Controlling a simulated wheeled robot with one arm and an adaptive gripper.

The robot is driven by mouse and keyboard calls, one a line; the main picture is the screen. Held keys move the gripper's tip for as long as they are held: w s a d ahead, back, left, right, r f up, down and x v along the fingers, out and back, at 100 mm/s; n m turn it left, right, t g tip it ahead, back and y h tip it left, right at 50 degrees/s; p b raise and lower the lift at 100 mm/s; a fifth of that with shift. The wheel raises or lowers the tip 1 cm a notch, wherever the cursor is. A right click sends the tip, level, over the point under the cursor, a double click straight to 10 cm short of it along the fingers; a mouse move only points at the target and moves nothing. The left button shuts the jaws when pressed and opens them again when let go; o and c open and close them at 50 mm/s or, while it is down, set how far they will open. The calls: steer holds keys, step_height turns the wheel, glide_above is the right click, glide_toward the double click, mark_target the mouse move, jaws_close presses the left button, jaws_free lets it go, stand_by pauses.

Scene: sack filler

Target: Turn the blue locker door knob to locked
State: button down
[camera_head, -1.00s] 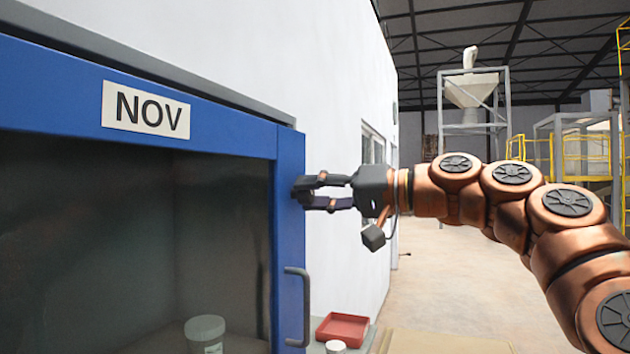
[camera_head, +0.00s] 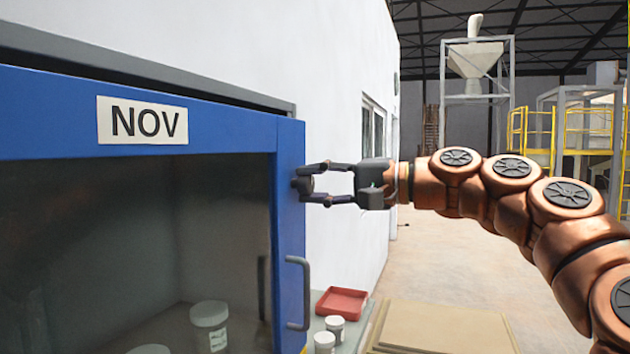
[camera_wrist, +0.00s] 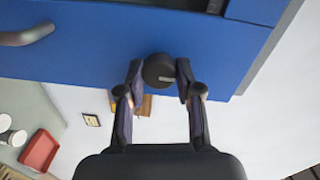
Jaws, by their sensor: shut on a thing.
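The blue locker door (camera_head: 290,230) has a dark window and a NOV label (camera_head: 142,121). Its dark round knob (camera_head: 305,186) is on the right edge strip, above the bar handle (camera_head: 305,292). My gripper (camera_head: 309,184) reaches it from the right, with its fingers closed around the knob. In the wrist view the knob (camera_wrist: 158,70) sits between the two fingertips of my gripper (camera_wrist: 160,80), with a small pale mark on its face. I cannot read any lock position from it. The handle (camera_wrist: 25,36) is at the upper left there.
White jars (camera_head: 209,325) show behind the dark window. A red tray (camera_head: 342,303) and small white jars (camera_head: 335,326) are on a surface right of the door. A white wall (camera_head: 345,180) stands behind my gripper. The floor to the right looks open beyond a tan slab (camera_head: 445,330).

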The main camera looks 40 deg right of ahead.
stand_by(0.3)
steer(key=c, duration=0.8)
jaws_free()
steer(key=shift+o, duration=0.2)
steer(key=v, duration=1.2)
steer(key=shift+s, duration=0.1)
